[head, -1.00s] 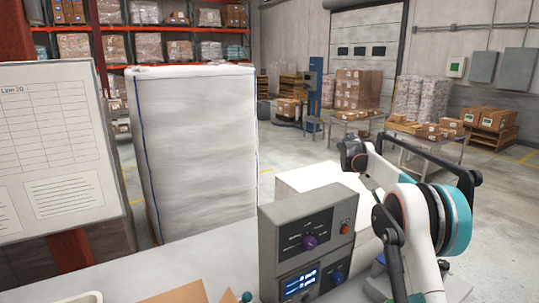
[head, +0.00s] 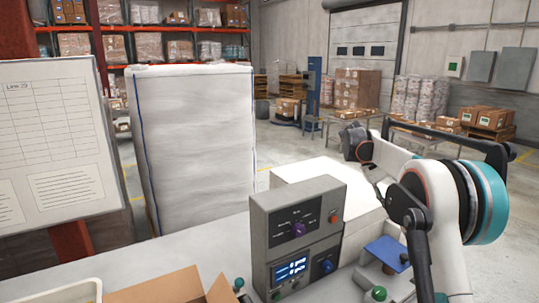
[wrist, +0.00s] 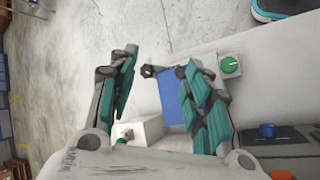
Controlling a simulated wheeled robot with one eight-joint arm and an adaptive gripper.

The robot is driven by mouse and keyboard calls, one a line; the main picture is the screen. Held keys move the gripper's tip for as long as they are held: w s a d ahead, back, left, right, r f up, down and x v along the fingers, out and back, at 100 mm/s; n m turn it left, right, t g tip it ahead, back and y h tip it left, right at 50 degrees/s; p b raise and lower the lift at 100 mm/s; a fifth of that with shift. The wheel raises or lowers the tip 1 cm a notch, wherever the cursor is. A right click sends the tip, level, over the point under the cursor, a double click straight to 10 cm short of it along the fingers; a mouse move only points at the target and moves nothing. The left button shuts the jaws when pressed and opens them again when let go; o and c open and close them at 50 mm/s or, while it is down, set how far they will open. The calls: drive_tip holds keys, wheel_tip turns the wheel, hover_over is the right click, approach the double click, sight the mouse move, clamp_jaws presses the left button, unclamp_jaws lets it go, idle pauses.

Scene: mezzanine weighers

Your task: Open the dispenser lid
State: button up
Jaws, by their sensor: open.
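My gripper (wrist: 160,97) is open, with its teal-padded fingers spread wide and nothing held between them. A blue flat panel (wrist: 176,100) shows between the fingers, nearer the right finger; I cannot tell whether they touch. What looks like the same panel sits on the bench in the head view (head: 387,253), right of the grey control box (head: 297,235). I cannot tell for certain that it is the dispenser lid. A white box (wrist: 147,131) with a green knob (wrist: 121,141) lies below the panel in the wrist view, partly hidden by the gripper.
A green knob (head: 378,293) stands in front of the blue panel. An open cardboard box (head: 165,286) and a pale tray (head: 75,291) are at the front left. A tall wrapped pallet load (head: 195,145) and a sheet board (head: 55,145) stand beyond the bench (head: 180,250).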

drive_tip(key=s+a+r+n+t+y+b, duration=0.1)
drive_tip(key=s+a+t+y+b, duration=0.15)
drive_tip(key=s+a, duration=0.45)
drive_tip(key=s+a+r+t+y+b, duration=0.1)
drive_tip(key=s+a+t+b, duration=0.2)
drive_tip(key=s, duration=0.8)
drive_tip(key=s+a+f+t+y+b, duration=0.1)
drive_tip(key=s+a+f+t, duration=0.2)
drive_tip(key=s+f, duration=0.3)
drive_tip(key=s+a+f+t+y+b, duration=0.1)
drive_tip(key=s+a+f, duration=0.5)
drive_tip(key=s, duration=0.7)
drive_tip(key=shift+a+f+t+y+b, duration=0.15)
drive_tip(key=shift+f+t+y+b, duration=0.2)
drive_tip(key=shift+f+t+y, duration=0.55)
drive_tip(key=shift+w+r, duration=0.1)
drive_tip(key=shift+r, duration=0.15)
